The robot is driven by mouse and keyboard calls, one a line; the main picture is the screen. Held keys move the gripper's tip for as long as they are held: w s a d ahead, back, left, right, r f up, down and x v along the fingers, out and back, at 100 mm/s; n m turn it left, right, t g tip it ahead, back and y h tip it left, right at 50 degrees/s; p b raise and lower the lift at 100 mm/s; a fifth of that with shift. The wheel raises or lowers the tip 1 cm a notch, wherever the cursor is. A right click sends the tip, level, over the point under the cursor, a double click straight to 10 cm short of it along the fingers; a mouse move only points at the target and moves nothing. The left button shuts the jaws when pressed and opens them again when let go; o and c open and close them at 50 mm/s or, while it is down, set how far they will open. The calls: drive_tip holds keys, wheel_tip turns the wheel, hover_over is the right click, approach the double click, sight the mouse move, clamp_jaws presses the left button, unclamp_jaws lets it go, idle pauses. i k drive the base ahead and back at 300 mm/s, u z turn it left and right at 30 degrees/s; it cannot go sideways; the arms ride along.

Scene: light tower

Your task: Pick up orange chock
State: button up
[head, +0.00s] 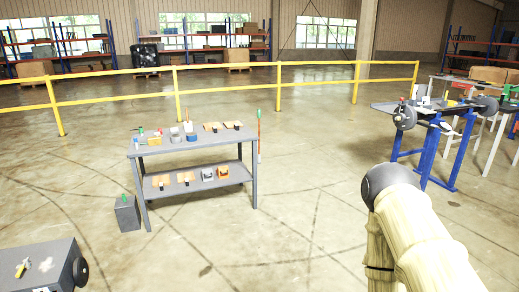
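A grey two-level table (176,149) stands in the middle left of the head view. A small orange block (223,172) sits at the right end of its lower shelf; it may be the orange chock, but it is too small to be sure. A yellow-orange item (154,141) lies on the left of the table's top. Flat orange pieces (211,126) lie at the back right of the top, and more orange pieces (161,180) lie on the lower shelf. Part of my pale arm shows at the lower right, well away from the table. My gripper is out of view.
A dark box (127,214) stands by the table's left front leg. A grey cabinet (40,268) is at the lower left. A blue-legged workbench (430,155) stands at the right. A yellow railing (226,66) runs behind. Open floor (290,215) lies in front of the table.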

sight(223, 171)
drive_tip(key=u, duration=0.15)
drive_tip(key=i, duration=1.75)
drive_tip(key=u, duration=0.55)
drive_tip(key=i, duration=1.6)
drive_tip(key=u, duration=0.4)
drive_tip(key=i, duration=0.7)
drive_tip(key=u, duration=0.15)
